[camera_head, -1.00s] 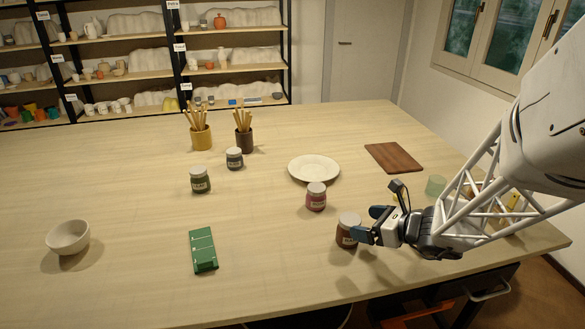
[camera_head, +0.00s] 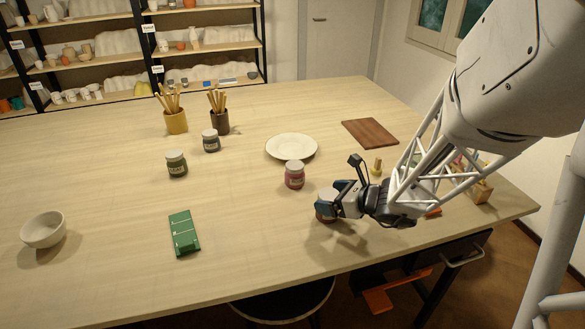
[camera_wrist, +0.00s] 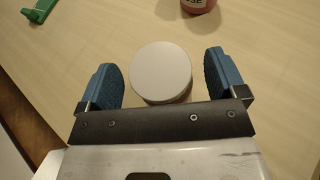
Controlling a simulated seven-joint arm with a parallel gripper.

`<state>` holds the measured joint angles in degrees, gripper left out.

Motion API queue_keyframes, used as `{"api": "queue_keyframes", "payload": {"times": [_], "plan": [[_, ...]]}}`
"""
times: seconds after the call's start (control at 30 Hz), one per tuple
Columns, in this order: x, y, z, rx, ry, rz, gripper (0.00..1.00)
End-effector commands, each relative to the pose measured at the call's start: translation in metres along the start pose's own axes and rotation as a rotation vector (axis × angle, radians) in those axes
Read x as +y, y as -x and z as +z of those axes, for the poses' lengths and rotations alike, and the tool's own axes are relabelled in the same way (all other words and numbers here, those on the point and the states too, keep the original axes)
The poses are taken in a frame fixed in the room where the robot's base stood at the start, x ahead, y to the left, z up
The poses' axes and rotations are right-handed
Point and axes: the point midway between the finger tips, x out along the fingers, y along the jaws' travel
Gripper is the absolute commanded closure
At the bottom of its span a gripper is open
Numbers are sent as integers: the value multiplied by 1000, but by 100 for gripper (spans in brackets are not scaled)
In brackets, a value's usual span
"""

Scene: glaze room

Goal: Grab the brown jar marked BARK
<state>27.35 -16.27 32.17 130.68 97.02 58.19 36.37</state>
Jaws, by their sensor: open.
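The brown jar (camera_head: 322,211) stands upright on the table with a pale lid, partly hidden by my gripper. Its label cannot be read. In the wrist view its round lid (camera_wrist: 160,70) lies between the two blue fingers. My gripper (camera_head: 327,198) is open around the jar, with a visible gap on each side of the lid. The red jar (camera_head: 294,175) stands just behind and to the left; its lower part, with letters ending in "SE", shows at the top of the wrist view (camera_wrist: 199,4).
A white plate (camera_head: 291,147) and a brown board (camera_head: 370,133) lie farther back. A green jar (camera_head: 176,164), a dark grey jar (camera_head: 211,141) and two brush pots stand left. The table's front centre is clear.

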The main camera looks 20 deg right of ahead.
Motion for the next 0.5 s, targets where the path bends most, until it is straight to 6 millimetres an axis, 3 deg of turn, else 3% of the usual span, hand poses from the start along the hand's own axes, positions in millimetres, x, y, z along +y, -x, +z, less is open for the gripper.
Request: {"api": "queue_keyframes", "payload": {"times": [0.5], "plan": [[0, -10, 0, 0, 1, -1, 10]]}}
